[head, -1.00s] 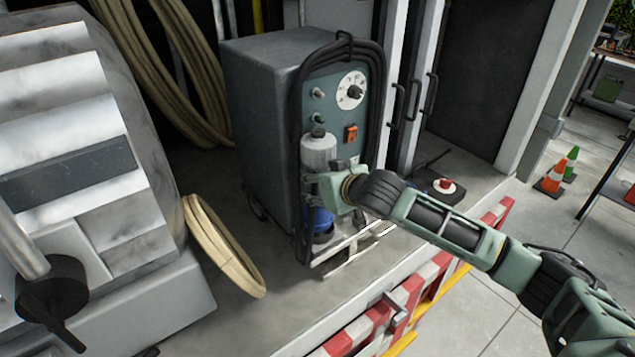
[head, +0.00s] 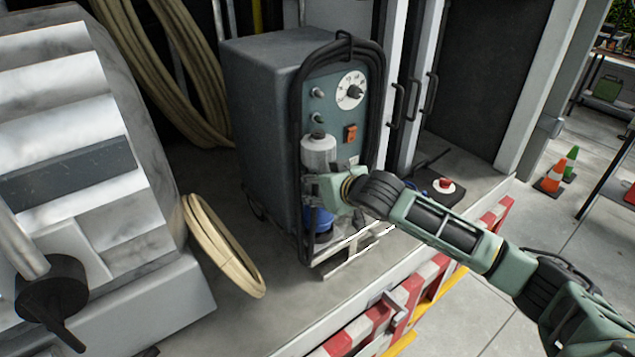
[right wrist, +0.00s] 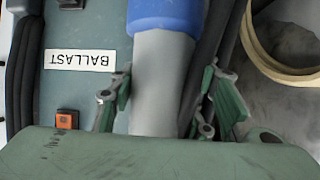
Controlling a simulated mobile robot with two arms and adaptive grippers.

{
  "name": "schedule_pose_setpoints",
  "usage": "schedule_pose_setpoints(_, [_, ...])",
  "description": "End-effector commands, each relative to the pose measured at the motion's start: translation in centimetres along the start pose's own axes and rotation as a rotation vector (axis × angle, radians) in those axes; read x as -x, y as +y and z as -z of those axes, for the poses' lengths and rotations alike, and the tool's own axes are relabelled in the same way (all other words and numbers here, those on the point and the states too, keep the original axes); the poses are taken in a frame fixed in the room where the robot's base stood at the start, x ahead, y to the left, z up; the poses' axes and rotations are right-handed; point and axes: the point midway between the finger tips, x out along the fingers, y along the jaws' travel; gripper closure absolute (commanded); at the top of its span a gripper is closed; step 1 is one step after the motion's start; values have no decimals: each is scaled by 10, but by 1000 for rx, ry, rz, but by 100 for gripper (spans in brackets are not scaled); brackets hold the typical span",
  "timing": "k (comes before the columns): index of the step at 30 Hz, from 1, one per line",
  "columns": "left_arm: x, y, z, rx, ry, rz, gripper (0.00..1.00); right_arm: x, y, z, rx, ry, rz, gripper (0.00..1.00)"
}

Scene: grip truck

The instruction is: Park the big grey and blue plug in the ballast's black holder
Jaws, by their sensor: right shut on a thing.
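The big plug (head: 318,150) stands about upright at the front of the grey ballast box (head: 262,95), with its grey part up and its blue part (head: 320,219) down. My right gripper (head: 318,186) is shut on the plug's grey part. In the right wrist view the fingers (right wrist: 170,95) lie either side of the grey body, with the blue part (right wrist: 165,15) just beyond. My left gripper is not in view.
A black cable (head: 376,100) loops down the ballast's front, close to the plug. A coil of beige hose (head: 225,247) lies on the truck floor at left. A red and white barrier edge (head: 375,318) runs along the front. A red-topped object (head: 445,186) stands at right.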

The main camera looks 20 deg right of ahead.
Motion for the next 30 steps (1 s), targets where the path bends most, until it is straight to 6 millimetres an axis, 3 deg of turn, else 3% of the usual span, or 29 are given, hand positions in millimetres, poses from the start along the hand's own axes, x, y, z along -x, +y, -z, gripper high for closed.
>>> schedule_pose_setpoints(30, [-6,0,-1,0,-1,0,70,-6,1,-8,1,7,0,100])
